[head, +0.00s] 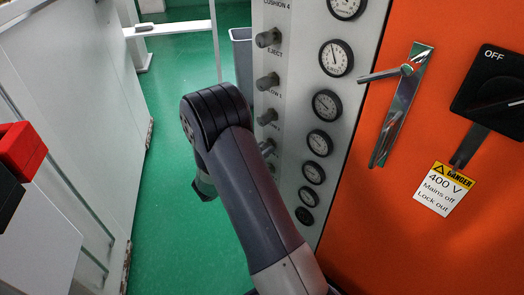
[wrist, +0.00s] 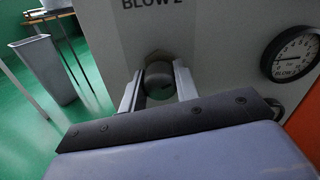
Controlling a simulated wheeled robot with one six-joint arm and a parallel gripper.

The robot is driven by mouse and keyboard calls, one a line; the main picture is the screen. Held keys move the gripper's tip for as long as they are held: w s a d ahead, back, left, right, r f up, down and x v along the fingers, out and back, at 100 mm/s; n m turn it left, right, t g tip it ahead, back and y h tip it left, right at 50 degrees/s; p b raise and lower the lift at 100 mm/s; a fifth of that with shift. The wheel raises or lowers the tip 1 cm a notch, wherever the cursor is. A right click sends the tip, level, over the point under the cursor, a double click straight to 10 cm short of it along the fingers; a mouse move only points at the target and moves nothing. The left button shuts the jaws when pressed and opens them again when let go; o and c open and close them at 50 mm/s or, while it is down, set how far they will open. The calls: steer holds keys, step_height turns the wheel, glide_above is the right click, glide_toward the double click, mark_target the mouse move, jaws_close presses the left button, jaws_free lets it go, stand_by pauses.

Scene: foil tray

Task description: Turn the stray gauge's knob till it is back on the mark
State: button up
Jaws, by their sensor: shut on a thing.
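In the wrist view my gripper (wrist: 157,75) is shut on a dark round knob (wrist: 158,82), one finger on each side of it. The lettering BLOW 2 is on the grey panel above this knob. A round white-faced gauge (wrist: 291,54) with a black rim is to the right of the knob, its face lettered BLOW and a number too small to be sure of. Its needle and any mark are too small to read surely. In the head view my arm hides the gripper and the held knob. A column of gauges (head: 327,105) stands beside the column of knobs (head: 267,82).
An orange cabinet (head: 430,130) with a metal handle (head: 400,105), a black OFF switch (head: 490,90) and a danger label (head: 445,189) is at the right. A grey bin (wrist: 45,68) stands on the green floor. White cabinets (head: 70,100) are at the left.

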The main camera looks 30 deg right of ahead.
steer(key=m+b, duration=0.3)
steer(key=m, duration=0.1)
steer(key=shift+f, duration=0.15)
steer(key=shift+m+b, duration=1)
steer(key=shift+m, duration=0.4)
steer(key=o, duration=1)
steer(key=p+v, duration=0.2)
steer(key=v, duration=0.9)
steer(key=shift+p, duration=0.3)
steer(key=shift+d, duration=0.1)
stand_by(0.7)
